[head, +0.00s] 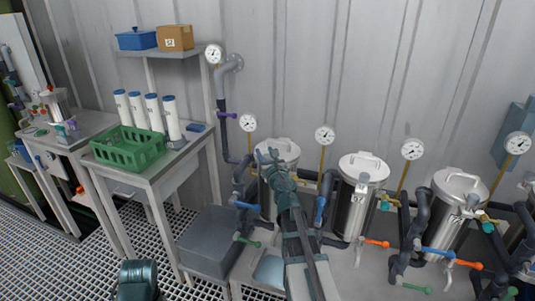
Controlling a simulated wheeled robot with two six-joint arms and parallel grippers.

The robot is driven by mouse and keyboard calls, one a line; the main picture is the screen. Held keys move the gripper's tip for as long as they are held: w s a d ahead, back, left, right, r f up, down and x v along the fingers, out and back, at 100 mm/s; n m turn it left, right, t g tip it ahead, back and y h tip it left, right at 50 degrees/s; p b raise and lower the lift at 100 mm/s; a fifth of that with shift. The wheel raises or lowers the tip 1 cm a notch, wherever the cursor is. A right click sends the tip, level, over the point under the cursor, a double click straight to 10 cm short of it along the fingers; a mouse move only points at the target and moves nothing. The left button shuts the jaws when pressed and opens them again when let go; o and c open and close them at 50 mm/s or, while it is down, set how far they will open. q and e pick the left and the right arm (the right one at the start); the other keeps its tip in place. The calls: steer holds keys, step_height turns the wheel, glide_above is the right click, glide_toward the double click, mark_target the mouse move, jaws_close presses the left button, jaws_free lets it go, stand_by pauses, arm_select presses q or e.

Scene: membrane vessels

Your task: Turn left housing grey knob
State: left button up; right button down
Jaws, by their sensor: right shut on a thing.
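The left housing (266,203) is an upright steel vessel with a pale round lid, left of the other vessels. My right arm reaches up from the bottom middle across its front. My right gripper (270,157) is at the lid, shut on the grey knob, which the fingers and wrist mostly hide. How far the knob is turned cannot be seen.
More steel vessels (350,208) stand to the right, with dark pipes and blue, orange and green valve handles between. Gauges (325,135) rise behind on yellow stems. A bench (160,165) with a green basket (128,148) and white cartridges stands left. A grey bin (208,242) sits below.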

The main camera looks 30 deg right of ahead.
steer(key=n+y, duration=0.1)
steer(key=y, duration=0.1)
steer(key=n+y, duration=0.3)
steer(key=y, duration=0.2)
steer(key=shift+w+a, duration=0.15)
steer(key=shift+a, duration=0.25)
steer(key=shift+s+a+n+g+y, duration=0.1)
steer(key=shift+a+n+g+y, duration=0.15)
steer(key=shift+n+y, duration=0.65)
steer(key=shift+s+a+n+g+y, duration=0.1)
steer(key=shift+a+n+g+y, duration=0.15)
steer(key=shift+n+y, duration=0.65)
steer(key=shift+s+a+n+g+y, duration=0.15)
steer(key=shift+n+g+y, duration=0.25)
steer(key=shift+y, duration=0.9)
steer(key=shift+w, duration=0.1)
steer(key=shift+a, duration=0.1)
steer(key=shift+c, duration=2.2)
jaws_free()
steer(key=v, duration=1.4)
steer(key=shift+w, duration=0.1)
